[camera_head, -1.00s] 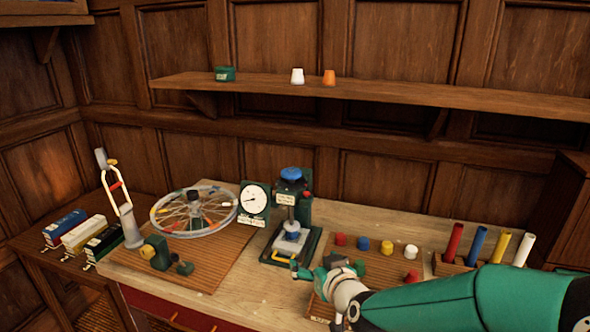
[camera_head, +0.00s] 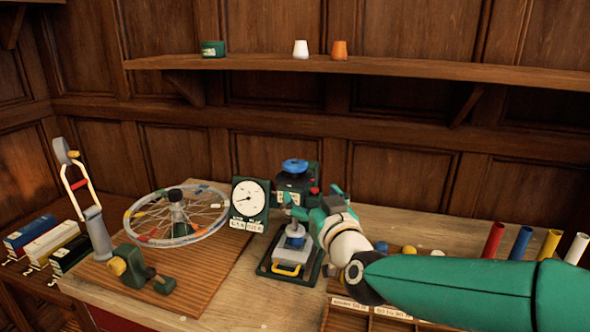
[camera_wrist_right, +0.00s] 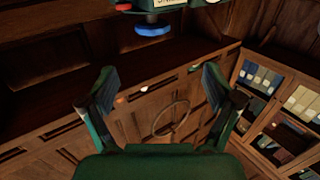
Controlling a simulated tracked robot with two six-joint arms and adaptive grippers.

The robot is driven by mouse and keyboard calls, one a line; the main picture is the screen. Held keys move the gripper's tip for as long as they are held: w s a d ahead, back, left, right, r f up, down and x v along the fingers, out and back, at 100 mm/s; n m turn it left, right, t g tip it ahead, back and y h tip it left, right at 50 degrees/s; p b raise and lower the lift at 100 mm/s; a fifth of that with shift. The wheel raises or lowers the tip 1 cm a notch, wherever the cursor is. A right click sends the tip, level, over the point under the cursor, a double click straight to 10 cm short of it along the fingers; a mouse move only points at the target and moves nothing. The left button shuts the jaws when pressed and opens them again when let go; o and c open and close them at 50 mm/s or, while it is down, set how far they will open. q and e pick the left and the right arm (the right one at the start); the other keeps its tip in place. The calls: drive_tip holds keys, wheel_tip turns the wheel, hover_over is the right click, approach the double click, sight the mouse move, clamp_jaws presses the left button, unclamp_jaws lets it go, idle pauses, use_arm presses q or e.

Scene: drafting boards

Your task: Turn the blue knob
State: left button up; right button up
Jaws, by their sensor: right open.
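The blue knob (camera_head: 294,166) sits on top of a dark green press (camera_head: 291,186) on the bench. In the right wrist view, the blue knob (camera_wrist_right: 152,30) appears near the top centre, beyond the fingertips. My right gripper (camera_head: 310,202) is just right of and in front of the press, lower than the knob. In the right wrist view, my right gripper (camera_wrist_right: 159,78) is open, with nothing between its fingers. The gripper is apart from the knob and partly covers the press's right side. My left gripper is not in view.
A white dial gauge (camera_head: 249,198) stands left of the press, and a spoked wheel (camera_head: 176,214) lies further left. A yellow handle (camera_head: 286,269) is at the press's base. Coloured tubes (camera_head: 521,243) stand at right. A wall shelf (camera_head: 400,70) runs above.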

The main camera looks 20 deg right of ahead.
sight(295, 162)
drive_tip(key=w+p, duration=0.1)
drive_tip(key=w, duration=0.4)
drive_tip(key=w+p, duration=0.2)
drive_tip(key=w, duration=0.3)
drive_tip(key=w+d+p, duration=0.1)
drive_tip(key=w, duration=0.4)
drive_tip(key=shift+w+d+r+p, duration=0.1)
drive_tip(key=shift+w+r+p, duration=0.05)
drive_tip(key=shift+w+p, duration=0.15)
drive_tip(key=shift+c, duration=0.2)
